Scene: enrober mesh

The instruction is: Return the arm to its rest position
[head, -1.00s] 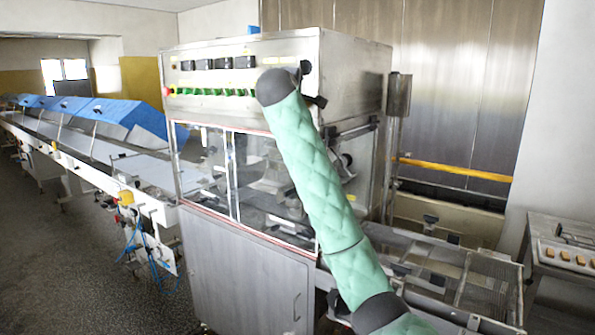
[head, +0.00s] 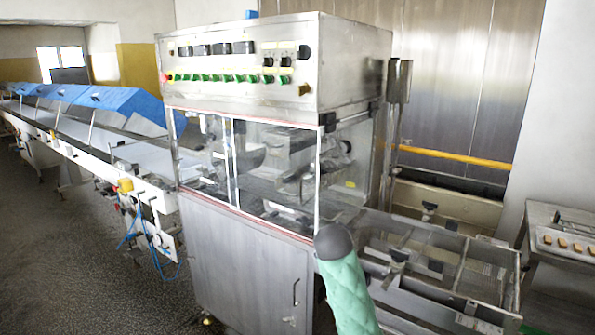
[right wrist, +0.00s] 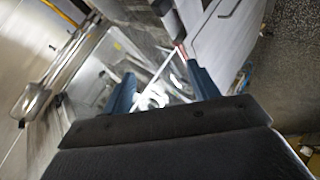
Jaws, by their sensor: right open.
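My right gripper (right wrist: 161,82) shows in the right wrist view with its two blue fingers spread apart and nothing between them. The cabinet of the enrober machine is behind the fingers, tilted in that picture. In the head view, part of my green padded right arm (head: 346,292) with a dark grey cap shows at the bottom, in front of the machine. The right gripper itself is outside the head view. My left arm and left gripper are not in view.
The steel enrober (head: 245,265) with its control panel and clear windows stands at the centre. A mesh conveyor frame (head: 490,250) extends right from it. A long conveyor with blue covers (head: 125,106) runs left. A side table (head: 570,222) is at right. Open floor (head: 60,270) lies at left.

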